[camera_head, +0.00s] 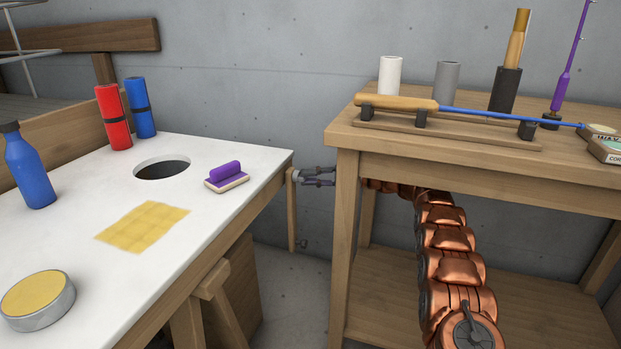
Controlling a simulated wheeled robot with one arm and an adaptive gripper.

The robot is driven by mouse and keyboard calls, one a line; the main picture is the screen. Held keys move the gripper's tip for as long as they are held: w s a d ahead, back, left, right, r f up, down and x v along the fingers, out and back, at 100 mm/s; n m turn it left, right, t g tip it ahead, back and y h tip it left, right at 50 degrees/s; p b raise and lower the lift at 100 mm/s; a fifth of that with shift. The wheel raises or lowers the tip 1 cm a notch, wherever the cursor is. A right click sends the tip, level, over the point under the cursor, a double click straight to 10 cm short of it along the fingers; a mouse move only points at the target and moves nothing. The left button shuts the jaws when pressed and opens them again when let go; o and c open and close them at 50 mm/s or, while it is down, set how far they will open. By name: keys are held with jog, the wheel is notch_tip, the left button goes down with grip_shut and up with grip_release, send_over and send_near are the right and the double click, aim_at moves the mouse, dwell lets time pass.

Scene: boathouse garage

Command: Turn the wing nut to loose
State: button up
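A narrow upright wooden board (291,222) stands in the gap between the white-topped bench and the wooden table. A small grey metal piece (297,175), which looks like the wing nut, sits near the top of the board. My gripper (308,177) reaches leftward from behind the table's front leg, with its fingertips at or very close to this piece. The view is too small to tell whether the fingers touch or grip it. My copper arm runs beneath the table top, and the table leg hides part of it near the wrist.
The wooden table (345,215) stands close around my arm, its leg beside my wrist and its lower shelf (520,290) below. The white bench (80,250) holds a purple-handled block (226,174) near its right edge. A small grey knob (302,244) sits low by the board.

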grip_shut()
jog(key=shift+f+b, duration=0.1)
jog(key=shift+b, duration=0.25)
jog(key=shift+s+r+n+t+h+b, duration=0.15)
jog(key=shift+n+t+h+b, duration=0.35)
jog(key=shift+n, duration=0.85)
jog(key=shift+w+r+n+t+h+b, duration=0.15)
jog(key=shift+n+h, duration=0.55)
jog(key=shift+n, duration=0.6)
jog(key=shift+s+r+n+t+h+b, duration=0.25)
jog(key=shift+n+h, duration=0.35)
jog(key=shift+n, duration=0.75)
jog(key=shift+w+f, duration=0.1)
jog(key=shift+w, duration=0.05)
jog(key=o, duration=0.6)
grip_release()
jog(key=shift+n, duration=0.3)
